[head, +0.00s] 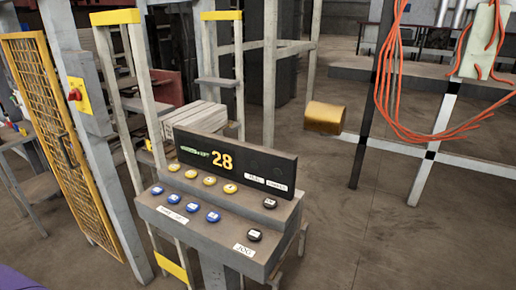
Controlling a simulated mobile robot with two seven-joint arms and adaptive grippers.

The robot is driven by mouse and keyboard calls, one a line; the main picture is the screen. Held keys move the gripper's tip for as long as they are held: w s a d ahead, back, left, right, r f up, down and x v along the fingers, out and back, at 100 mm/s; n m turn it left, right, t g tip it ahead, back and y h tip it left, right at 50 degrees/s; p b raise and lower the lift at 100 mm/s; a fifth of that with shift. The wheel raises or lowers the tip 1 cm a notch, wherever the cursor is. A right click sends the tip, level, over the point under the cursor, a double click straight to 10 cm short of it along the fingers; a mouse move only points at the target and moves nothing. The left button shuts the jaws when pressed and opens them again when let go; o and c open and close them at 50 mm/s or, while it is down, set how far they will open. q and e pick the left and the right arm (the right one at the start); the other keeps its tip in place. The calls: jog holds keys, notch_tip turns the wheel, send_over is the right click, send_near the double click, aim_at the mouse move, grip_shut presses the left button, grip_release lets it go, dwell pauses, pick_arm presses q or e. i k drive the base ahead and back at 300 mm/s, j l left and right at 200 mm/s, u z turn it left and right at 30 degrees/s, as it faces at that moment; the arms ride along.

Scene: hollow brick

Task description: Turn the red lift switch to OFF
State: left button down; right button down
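A small red switch (75,95) sits on a yellow plate (84,97) fixed to a grey upright post (75,50) at the left of the head view. The switch is too small to read its position or any ON and OFF marks. Neither of my grippers is in view.
A yellow mesh gate (52,110) stands left of the post. A grey control console (220,235) with several buttons and a display showing 28 stands in front. Yellow-topped rails (115,17) rise behind it. Orange cables (383,100) hang at right. Floor at lower right is clear.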

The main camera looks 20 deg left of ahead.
aim_at(75, 95)
jog(key=u, duration=1.65)
